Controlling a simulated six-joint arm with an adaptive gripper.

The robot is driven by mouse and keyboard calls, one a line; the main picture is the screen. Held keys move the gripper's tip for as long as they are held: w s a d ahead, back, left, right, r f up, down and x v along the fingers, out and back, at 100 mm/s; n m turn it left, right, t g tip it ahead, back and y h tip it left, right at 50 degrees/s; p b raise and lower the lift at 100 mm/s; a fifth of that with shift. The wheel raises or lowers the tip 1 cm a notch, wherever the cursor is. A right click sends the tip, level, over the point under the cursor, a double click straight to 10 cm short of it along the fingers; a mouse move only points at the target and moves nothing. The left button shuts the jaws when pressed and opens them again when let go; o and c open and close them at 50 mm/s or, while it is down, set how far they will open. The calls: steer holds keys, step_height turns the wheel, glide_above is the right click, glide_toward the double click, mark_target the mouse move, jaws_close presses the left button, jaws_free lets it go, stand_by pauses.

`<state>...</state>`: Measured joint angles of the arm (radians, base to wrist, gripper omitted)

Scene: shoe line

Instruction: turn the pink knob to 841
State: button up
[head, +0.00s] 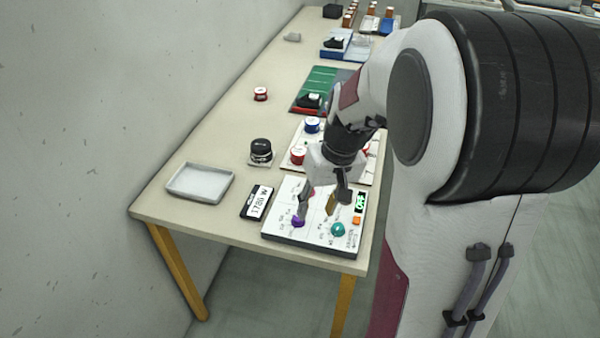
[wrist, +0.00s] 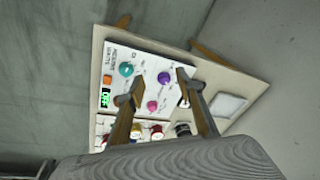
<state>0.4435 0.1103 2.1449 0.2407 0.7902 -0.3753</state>
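The pink knob (wrist: 152,106) sits on the white control panel (wrist: 138,58) and shows in the wrist view between my gripper's two fingers. I cannot tell how far the fingertips are above the panel. The green-lit display (head: 360,202) is on the panel's right side; its digits are too small to read surely. The pink knob's setting is unreadable.
A purple knob (head: 298,221) and a teal knob (head: 338,229) stand on the panel's near side, with an orange button (head: 356,220) to the right. A dark labelled box (head: 257,203) and an empty tray (head: 201,183) lie left. Red and blue spools (head: 298,155) stand behind.

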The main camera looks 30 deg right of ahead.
steer(key=w+d+f, duration=0.1)
steer(key=w+d, duration=0.1)
steer(key=w+d+f+n, duration=0.1)
steer(key=w+d+f, duration=0.1)
steer(key=w, duration=0.1)
steer(key=w+d+f+n+t, duration=0.1)
steer(key=w+d+f, duration=0.1)
steer(key=shift+w+d+f, duration=0.1)
steer(key=shift+w+d, duration=0.2)
steer(key=shift+w, duration=0.1)
steer(key=w+n, duration=0.1)
steer(key=w+d+r+n+t, duration=0.1)
steer(key=w, duration=0.1)
steer(key=w+d+n, duration=0.1)
steer(key=shift+w+r+n, duration=0.3)
steer(key=shift+r, duration=0.05)
steer(key=shift+f, duration=0.15)
steer(key=shift+x, duration=3.75)
steer(key=shift+w, duration=0.1)
jaws_close()
